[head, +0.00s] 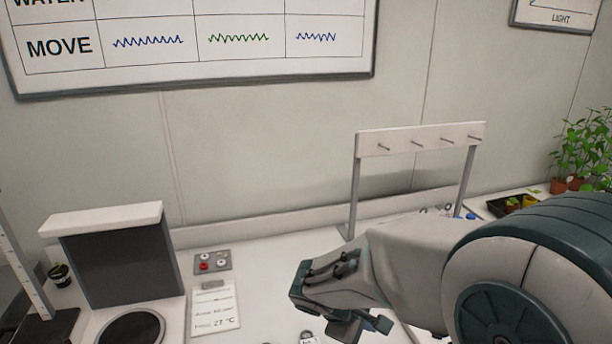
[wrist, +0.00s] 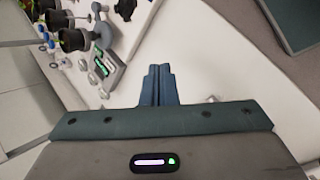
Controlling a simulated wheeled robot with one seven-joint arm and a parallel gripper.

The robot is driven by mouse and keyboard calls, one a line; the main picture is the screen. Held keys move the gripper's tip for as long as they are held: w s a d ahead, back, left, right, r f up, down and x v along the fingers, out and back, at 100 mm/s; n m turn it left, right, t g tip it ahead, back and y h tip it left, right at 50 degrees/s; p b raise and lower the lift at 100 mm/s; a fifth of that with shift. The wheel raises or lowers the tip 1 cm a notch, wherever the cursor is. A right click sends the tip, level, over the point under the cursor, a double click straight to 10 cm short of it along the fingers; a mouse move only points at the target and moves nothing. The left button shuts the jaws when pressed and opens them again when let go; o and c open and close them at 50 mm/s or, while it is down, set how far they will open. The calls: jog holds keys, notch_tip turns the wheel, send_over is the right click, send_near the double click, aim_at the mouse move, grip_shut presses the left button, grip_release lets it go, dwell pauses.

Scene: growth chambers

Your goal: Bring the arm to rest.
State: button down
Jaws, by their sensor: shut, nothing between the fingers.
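My gripper (wrist: 158,72) is shut and empty; its two blue fingers lie together in the wrist view. In the head view my arm (head: 410,265) reaches in from the right over the white bench (head: 260,270), bent and raised above it. The gripper end shows only partly there, low in the picture, with a blue finger piece (head: 380,323) below the wrist. The fingers appear apart from the things on the bench.
A peg rack (head: 420,139) stands behind my arm, with plants (head: 580,150) at the right. A dark box with a white top (head: 120,265), a button panel (head: 212,262) and a note card (head: 215,308) are at left. Dark cups (wrist: 72,40) and a green-lit device (wrist: 103,68) show in the wrist view.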

jog(key=s+d+r+m+y, duration=0.2)
jog(key=s+r+m+y, duration=0.4)
jog(key=s+r+m, duration=0.2)
jog(key=s+m, duration=0.2)
jog(key=s, duration=0.2)
jog(key=shift+d+m, duration=0.35)
jog(key=shift+m, duration=0.05)
jog(key=shift+f, duration=0.1)
